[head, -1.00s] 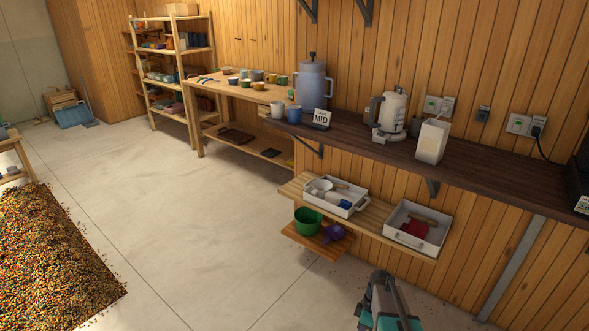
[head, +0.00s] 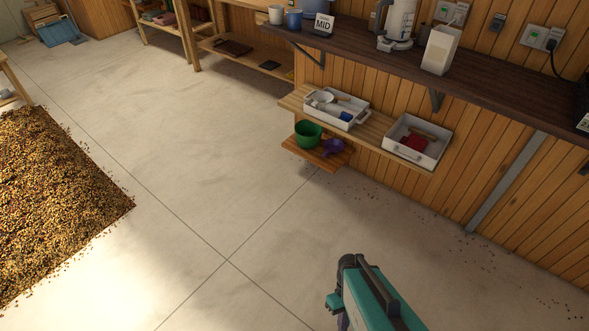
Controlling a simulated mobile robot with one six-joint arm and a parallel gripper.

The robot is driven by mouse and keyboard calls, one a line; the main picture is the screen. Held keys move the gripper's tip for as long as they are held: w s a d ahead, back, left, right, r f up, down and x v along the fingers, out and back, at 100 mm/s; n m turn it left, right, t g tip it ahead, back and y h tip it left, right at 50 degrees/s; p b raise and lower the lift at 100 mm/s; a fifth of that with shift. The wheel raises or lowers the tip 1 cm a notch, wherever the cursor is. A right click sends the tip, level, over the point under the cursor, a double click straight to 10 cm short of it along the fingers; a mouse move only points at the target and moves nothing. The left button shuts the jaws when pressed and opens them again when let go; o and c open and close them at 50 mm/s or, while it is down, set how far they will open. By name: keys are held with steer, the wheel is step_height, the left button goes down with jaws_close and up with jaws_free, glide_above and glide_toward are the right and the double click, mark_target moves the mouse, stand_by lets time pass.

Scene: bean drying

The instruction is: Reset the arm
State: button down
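My arm shows at the bottom centre-right of the head view as a teal and dark grey link, above the bare floor and apart from the shelves. My gripper's fingers are not visible in this view, so its opening and anything in it are hidden.
A heap of beans (head: 55,200) lies on the floor at left. A dark counter (head: 510,80) runs along the wood wall. Below it, a wooden shelf (head: 372,138) bears two white trays, with a green bowl (head: 308,134) and purple scoop (head: 333,147) lower down. The middle floor is clear.

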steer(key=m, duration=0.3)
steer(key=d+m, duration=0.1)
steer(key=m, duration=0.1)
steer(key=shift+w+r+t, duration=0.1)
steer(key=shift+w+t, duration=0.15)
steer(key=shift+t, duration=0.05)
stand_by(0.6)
